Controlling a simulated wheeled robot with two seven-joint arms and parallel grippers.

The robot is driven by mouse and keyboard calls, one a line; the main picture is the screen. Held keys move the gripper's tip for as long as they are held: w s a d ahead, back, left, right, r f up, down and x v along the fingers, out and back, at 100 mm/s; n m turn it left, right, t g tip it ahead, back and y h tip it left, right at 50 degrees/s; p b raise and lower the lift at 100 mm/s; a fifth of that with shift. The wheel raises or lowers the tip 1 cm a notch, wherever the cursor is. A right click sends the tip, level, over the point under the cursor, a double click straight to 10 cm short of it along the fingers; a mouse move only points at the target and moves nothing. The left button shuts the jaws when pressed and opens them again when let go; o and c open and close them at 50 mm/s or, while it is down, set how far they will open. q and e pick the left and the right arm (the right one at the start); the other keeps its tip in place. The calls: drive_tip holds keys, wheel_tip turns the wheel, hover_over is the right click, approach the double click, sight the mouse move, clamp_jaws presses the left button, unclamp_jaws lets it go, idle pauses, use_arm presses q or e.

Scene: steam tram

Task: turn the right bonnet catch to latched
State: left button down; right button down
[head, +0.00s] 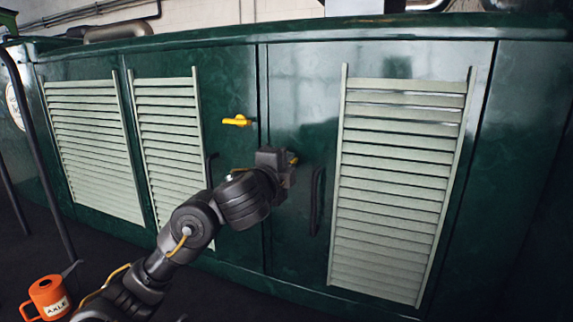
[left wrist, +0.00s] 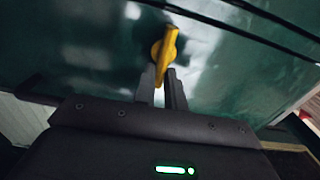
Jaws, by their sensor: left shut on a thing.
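The right bonnet catch is a small yellow handle (head: 294,159) on the green right bonnet door, mostly hidden behind my left gripper (head: 287,166) in the head view. The left wrist view shows the catch (left wrist: 169,42) with its round hub against the green panel and its lever tilted from upright. My left gripper (left wrist: 162,88) is shut on the lever's lower end. Another yellow catch (head: 237,120) sits on the left door and lies nearly level. My right gripper is not in view.
Two dark upright door handles (head: 316,200) flank the door seam. Cream louvre panels (head: 398,190) stand out on the doors. An orange oil can (head: 48,297) marked AXLE stands at the lower left. The dark floor in front shows some free room.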

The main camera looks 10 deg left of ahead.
use_arm(q)
drive_tip(key=shift+f, duration=0.1)
idle(0.5)
drive_tip(key=c, duration=1.5)
unclamp_jaws()
drive_tip(key=shift+d, duration=0.1)
drive_tip(key=shift+o, duration=0.2)
drive_tip(key=shift+s, duration=0.1)
drive_tip(key=s+a+p, duration=0.2)
drive_tip(key=s+p, duration=0.4)
drive_tip(key=s, duration=0.4)
drive_tip(key=shift+s, duration=0.2)
